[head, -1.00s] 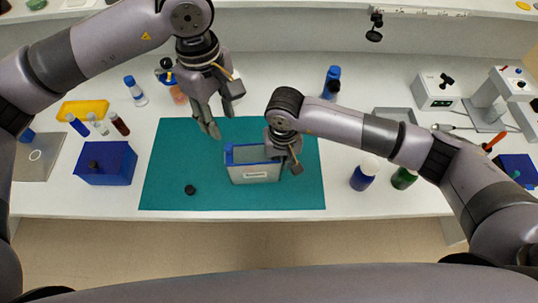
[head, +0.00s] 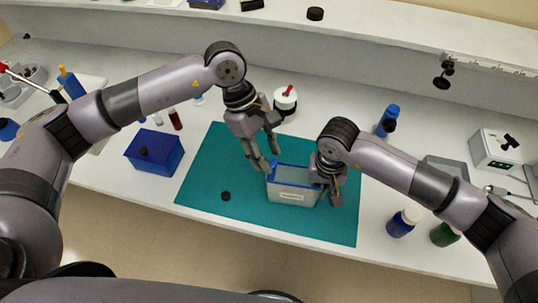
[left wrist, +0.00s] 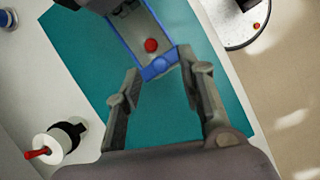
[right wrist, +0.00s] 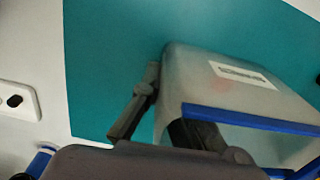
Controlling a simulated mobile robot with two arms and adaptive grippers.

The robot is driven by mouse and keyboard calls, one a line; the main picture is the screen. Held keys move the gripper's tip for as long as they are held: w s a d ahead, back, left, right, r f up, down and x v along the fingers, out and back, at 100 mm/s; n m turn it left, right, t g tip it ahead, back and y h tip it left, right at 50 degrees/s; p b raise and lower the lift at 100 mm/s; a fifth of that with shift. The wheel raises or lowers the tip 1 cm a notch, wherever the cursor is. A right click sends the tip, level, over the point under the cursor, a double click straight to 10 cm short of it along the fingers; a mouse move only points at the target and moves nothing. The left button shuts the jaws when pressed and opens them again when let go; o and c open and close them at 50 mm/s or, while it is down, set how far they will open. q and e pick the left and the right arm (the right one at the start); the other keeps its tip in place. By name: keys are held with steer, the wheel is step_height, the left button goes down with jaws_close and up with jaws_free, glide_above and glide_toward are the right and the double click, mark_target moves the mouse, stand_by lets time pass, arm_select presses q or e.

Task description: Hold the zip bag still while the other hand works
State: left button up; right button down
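The zip bag (head: 293,196), translucent with a blue rim and a pale label, stands open on the teal mat (head: 215,165). A blue slider (left wrist: 158,66) sits at one end of its rim, and a red round thing (left wrist: 151,45) shows inside it. My right gripper (head: 326,188) is at the bag's right end; the right wrist view shows one finger (right wrist: 140,100) outside against the wall and the other by the opening, its tip hidden. It looks shut on the bag wall. My left gripper (head: 262,166) is open and empty, with its fingertips just off the slider end.
A black cap (head: 226,196) lies on the mat. A blue box (head: 154,152) stands to the left. A white round container with a red stick (head: 286,103) is behind the left gripper. Bottles (head: 403,222) stand right of the mat. The mat's front left is mostly clear.

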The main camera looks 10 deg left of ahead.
arm_select(q)
steer(key=shift+s+d+f, duration=0.1)
steer(key=shift+d+f, duration=0.25)
steer(key=shift+f, duration=0.3)
steer(key=shift+c, duration=0.5)
jaws_close()
